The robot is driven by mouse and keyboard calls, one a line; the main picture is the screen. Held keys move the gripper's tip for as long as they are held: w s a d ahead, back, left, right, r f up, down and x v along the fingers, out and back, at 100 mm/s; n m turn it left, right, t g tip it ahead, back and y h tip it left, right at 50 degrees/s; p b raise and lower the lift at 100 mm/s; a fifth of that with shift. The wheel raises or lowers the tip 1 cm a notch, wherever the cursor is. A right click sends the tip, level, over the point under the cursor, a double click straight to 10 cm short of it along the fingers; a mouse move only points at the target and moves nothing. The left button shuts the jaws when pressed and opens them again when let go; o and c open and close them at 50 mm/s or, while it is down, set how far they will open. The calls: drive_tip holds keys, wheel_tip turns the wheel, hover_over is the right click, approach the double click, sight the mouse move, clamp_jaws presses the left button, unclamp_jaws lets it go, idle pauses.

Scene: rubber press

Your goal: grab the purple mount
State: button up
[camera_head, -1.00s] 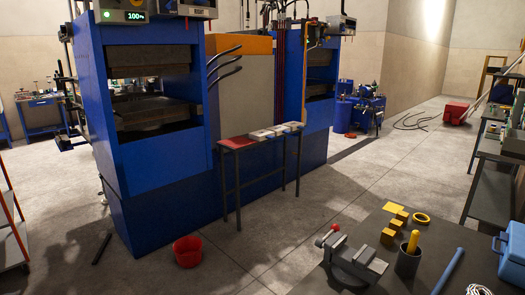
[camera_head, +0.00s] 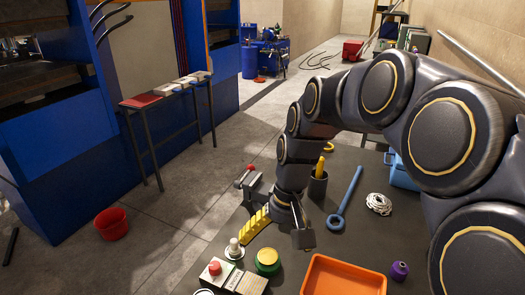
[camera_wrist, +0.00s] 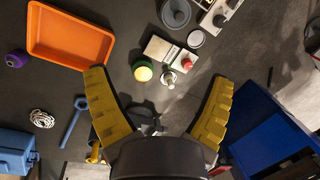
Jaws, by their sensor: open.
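The purple mount (camera_head: 400,270) is a small, squat piece with a dark hole on top. It stands on the dark table right of the orange tray in the head view. In the wrist view the mount (camera_wrist: 16,58) is at the far left edge, left of the tray. My gripper (camera_head: 303,238) hangs over the table, left of and beyond the mount in the head view. In the wrist view my gripper (camera_wrist: 160,78) has its two yellow-padded fingers wide apart with nothing held between them. The mount is well outside the fingers.
The orange tray (camera_head: 345,272) lies beside the mount. Bare tabletop lies between rope and mount.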

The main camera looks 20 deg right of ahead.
drive_tip(key=w+d+f+m+t, duration=0.1)
drive_tip(key=w+d+f+m, duration=0.1)
drive_tip(key=w+d+f, duration=0.3)
drive_tip(key=w+d+f+m, duration=0.1)
drive_tip(key=w+d+m, duration=0.15)
drive_tip(key=d, duration=0.35)
drive_tip(key=m+h, duration=0.2)
drive_tip(key=m, duration=0.7)
hover_over(403, 265)
drive_tip(key=shift+n+g, duration=0.25)
drive_tip(key=shift+g, duration=0.05)
drive_tip(key=f, duration=1.6)
drive_tip(key=shift+w+a, duration=0.25)
wheel_tip(403, 265, down, 2)
drive_tip(key=shift+s+d+f, duration=0.15)
drive_tip(key=shift+f, duration=0.05)
wheel_tip(403, 265, down, 6)
drive_tip(key=shift+r, duration=0.25)
drive_tip(key=c, duration=1.2)
